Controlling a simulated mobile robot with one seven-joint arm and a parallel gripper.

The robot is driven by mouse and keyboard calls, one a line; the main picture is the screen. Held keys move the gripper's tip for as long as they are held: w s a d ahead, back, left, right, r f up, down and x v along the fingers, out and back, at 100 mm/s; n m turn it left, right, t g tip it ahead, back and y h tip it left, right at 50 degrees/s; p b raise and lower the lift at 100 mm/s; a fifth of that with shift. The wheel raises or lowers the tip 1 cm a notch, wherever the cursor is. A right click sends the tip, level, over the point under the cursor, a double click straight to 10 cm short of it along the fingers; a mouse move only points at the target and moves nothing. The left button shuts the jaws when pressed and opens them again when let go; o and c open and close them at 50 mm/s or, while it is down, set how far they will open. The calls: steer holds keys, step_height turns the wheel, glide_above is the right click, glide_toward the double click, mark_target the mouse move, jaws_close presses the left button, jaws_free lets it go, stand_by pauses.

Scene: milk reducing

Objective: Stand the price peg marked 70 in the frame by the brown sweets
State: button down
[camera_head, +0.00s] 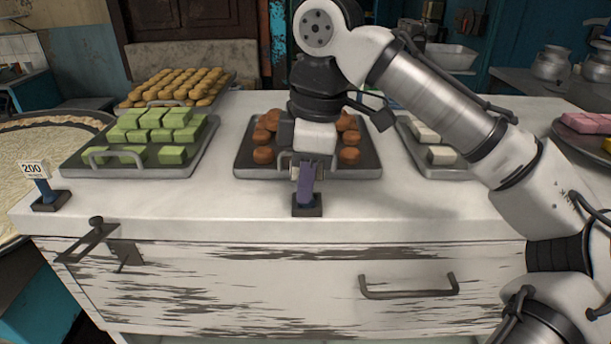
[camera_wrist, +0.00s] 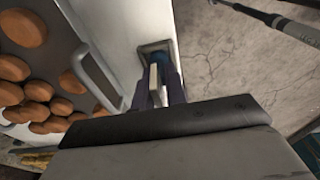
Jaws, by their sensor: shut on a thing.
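My gripper (camera_head: 306,182) points down at the front edge of the white counter, before the tray of brown sweets (camera_head: 263,155). In the wrist view its two fingers (camera_wrist: 158,94) are shut on the price peg, whose pale card (camera_wrist: 153,79) shows edge-on and whose blue post (camera_wrist: 159,57) shows beyond it. The number on the card cannot be read. The small dark frame (camera_head: 307,210) stands directly below the fingertips. In the wrist view the post's lower end overlaps the frame (camera_wrist: 146,48); whether it is fully seated is hidden. In the head view the fingers mostly hide the peg.
A peg marked 200 (camera_head: 34,170) stands in its own frame at the counter's left. Trays of green sweets (camera_head: 75,163) and pale sweets (camera_head: 444,172) flank the brown ones. The brown tray's handle (camera_wrist: 95,80) is close to my gripper. The counter front beside the frame is clear.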

steer(key=shift+s+f, duration=0.1)
steer(key=shift+f, duration=0.15)
steer(key=c, duration=1.3)
jaws_free()
steer(key=shift+c, duration=0.2)
steer(key=shift+r, duration=0.1)
